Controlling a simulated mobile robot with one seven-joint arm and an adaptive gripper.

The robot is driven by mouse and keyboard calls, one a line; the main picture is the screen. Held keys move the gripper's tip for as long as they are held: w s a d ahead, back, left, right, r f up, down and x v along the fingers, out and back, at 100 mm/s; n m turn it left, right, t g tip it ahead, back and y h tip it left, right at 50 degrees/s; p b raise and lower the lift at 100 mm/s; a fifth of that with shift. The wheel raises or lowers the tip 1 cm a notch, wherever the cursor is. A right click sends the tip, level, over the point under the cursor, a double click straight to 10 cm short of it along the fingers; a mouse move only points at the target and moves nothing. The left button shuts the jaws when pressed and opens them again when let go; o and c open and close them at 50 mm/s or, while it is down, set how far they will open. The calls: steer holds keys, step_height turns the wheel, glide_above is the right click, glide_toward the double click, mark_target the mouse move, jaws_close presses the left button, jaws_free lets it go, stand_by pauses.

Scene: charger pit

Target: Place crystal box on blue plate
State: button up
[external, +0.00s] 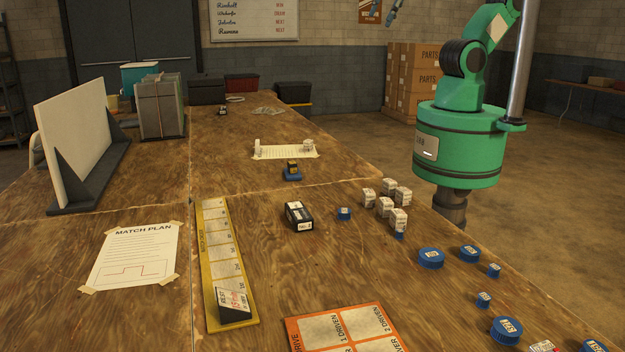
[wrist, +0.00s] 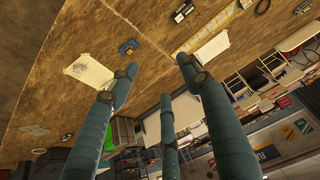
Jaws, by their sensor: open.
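My gripper (wrist: 158,76) has its fingers spread wide and empty, high above the table; in the external view only a small end piece shows at the top edge. A small blue plate (external: 292,178) lies mid-table with a small black and yellow item on it; it also shows in the wrist view (wrist: 128,47). A black box with a white label (external: 299,217) lies nearer, beside a small blue piece. Several small white printed boxes (external: 388,207) stand to its right. I cannot tell which box is the crystal box.
Several blue round discs (external: 431,258) lie along the right table edge. A yellow strip (external: 222,268) and an orange board (external: 345,331) lie in front. A white upright panel (external: 72,143) stands at left. A taped paper (external: 285,152) lies behind the blue plate.

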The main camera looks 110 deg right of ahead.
steer(key=shift+s+a+r, duration=0.1)
steer(key=shift+s+a, duration=0.05)
steer(key=shift+s, duration=0.4)
steer(key=shift+s+a+r, duration=0.1)
steer(key=shift+s+a, duration=0.05)
steer(key=shift+s, duration=0.4)
steer(key=shift+f+b, duration=1.85)
steer(key=shift+f, duration=0.05)
